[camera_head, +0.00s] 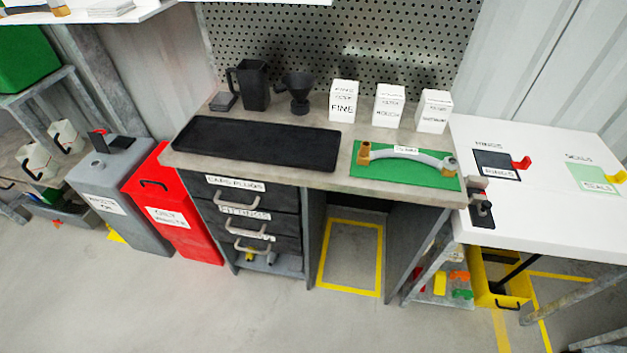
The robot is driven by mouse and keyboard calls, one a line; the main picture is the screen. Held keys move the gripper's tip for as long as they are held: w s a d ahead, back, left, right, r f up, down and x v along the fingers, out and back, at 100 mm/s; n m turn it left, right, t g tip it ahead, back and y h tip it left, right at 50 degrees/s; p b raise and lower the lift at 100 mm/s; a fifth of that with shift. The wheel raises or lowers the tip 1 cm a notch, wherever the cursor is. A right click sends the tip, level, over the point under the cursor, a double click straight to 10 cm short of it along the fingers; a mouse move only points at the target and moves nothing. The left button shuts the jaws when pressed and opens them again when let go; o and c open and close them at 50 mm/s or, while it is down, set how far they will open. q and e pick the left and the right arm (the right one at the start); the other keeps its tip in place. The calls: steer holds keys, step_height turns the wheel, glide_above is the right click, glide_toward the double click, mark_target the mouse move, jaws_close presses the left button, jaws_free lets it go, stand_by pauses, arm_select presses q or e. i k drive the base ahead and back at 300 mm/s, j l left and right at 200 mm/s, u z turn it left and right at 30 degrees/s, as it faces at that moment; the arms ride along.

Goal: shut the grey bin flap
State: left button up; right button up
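The grey bin (135,215) stands on the floor at the left, with a white label reading something like "waste oil" on its front. On its top is a small round fitting (97,163). Behind that is a dark flap (98,143) that appears to stand up, with a red part at its upper edge. A flat dark patch (122,142) lies beside it; I cannot tell if this is the opening or part of the flap. Neither of my grippers shows in the head view.
A red bin (190,222) with a black handle stands right against the grey bin. The workbench (345,167) with drawers and a black tray (258,138) is to its right. A grey shelf rack is at the left. The floor in front (150,300) is clear.

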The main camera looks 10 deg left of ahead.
mark_target(99, 144)
steer(key=u, duration=1.7)
steer(key=i+j, duration=0.2)
steer(key=i, duration=0.35)
steer(key=i+j+z, duration=0.15)
steer(key=i, duration=0.4)
steer(key=i+j, duration=0.35)
steer(key=i, duration=0.2)
steer(key=i+j+z, duration=0.1)
steer(key=i+j, duration=0.2)
steer(key=i, duration=0.2)
